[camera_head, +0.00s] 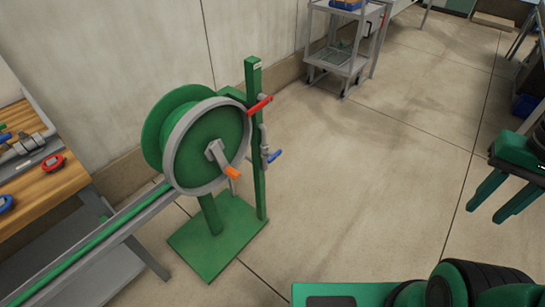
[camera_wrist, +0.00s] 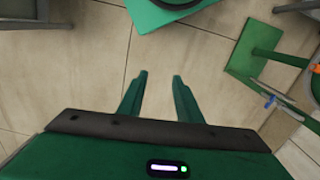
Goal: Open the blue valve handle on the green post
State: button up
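The blue valve handle (camera_head: 275,155) sticks out to the right from a grey fitting on the green post (camera_head: 259,180) in the head view. A red handle (camera_head: 259,105) sits higher on the same post. In the wrist view the blue handle shows small at the right (camera_wrist: 270,101). My gripper (camera_head: 495,200) is at the right of the head view, well apart from the post. Its two green fingers are spread with bare floor between them, also in the wrist view (camera_wrist: 160,76).
A green hose reel (camera_head: 205,140) with an orange-knobbed crank (camera_head: 232,173) stands left of the post on a green base plate (camera_head: 215,245). A workbench (camera_head: 50,190) is at far left. A grey cart (camera_head: 338,60) stands at the back. Floor between post and gripper is clear.

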jog(key=o, duration=0.5)
jog(key=shift+s+r, duration=0.15)
jog(key=shift+s, duration=0.2)
jog(key=o, duration=0.5)
jog(key=shift+r, duration=0.1)
jog(key=shift+o, duration=0.8)
jog(key=w+a+f, duration=0.1)
jog(key=w+f, duration=0.4)
jog(key=w, duration=0.6)
jog(key=shift+w+a+f+y, duration=0.2)
jog(key=shift+a+f+y, duration=0.1)
jog(key=shift+a+f, duration=0.1)
jog(key=m+t+y, duration=1.1)
jog(key=m+y, duration=0.3)
jog(key=m, duration=0.5)
send_near(276, 156)
jog(key=shift+h, duration=0.3)
jog(key=x, duration=1.1)
jog(key=shift+d, duration=0.1)
